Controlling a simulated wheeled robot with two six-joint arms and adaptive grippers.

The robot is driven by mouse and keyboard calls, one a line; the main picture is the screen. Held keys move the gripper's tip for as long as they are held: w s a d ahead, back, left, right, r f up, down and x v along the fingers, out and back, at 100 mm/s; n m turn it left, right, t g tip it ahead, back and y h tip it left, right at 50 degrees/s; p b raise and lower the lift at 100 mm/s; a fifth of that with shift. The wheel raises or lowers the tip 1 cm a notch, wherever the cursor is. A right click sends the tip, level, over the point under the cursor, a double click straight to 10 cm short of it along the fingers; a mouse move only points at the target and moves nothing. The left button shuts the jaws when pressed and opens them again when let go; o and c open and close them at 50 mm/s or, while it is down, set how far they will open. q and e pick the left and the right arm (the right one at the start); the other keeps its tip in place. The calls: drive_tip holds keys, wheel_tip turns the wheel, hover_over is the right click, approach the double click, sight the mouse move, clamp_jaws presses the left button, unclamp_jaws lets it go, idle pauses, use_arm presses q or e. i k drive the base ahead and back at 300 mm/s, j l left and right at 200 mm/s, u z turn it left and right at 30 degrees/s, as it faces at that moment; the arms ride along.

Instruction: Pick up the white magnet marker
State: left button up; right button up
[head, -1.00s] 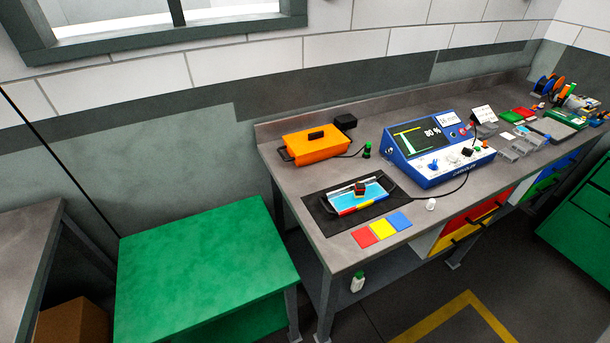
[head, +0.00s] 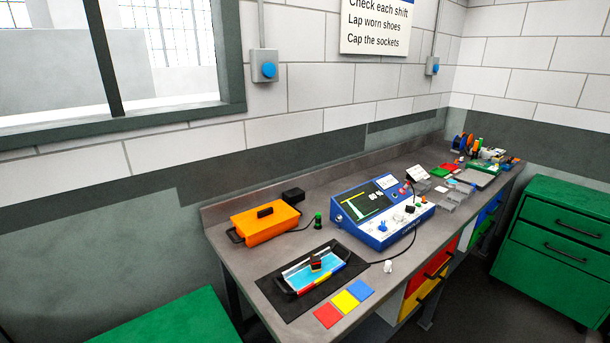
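A small white knob-like piece (head: 388,267) stands on the grey workbench (head: 420,258) near its front edge, right of the coloured squares. It looks like the white magnet marker, but it is too small to be sure. It stands apart from the things around it, with a black cable passing behind it. Neither of my grippers shows in the head view.
A blue test unit (head: 382,213), an orange case (head: 264,220) and a blue tray (head: 295,287) on a black mat stand on the bench. Red, yellow and blue squares (head: 345,301) lie in front. A green cabinet (head: 560,250) stands at right, a green table (head: 165,325) at lower left.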

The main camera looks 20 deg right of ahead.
sight(386, 269)
drive_tip(key=z, duration=1.25)
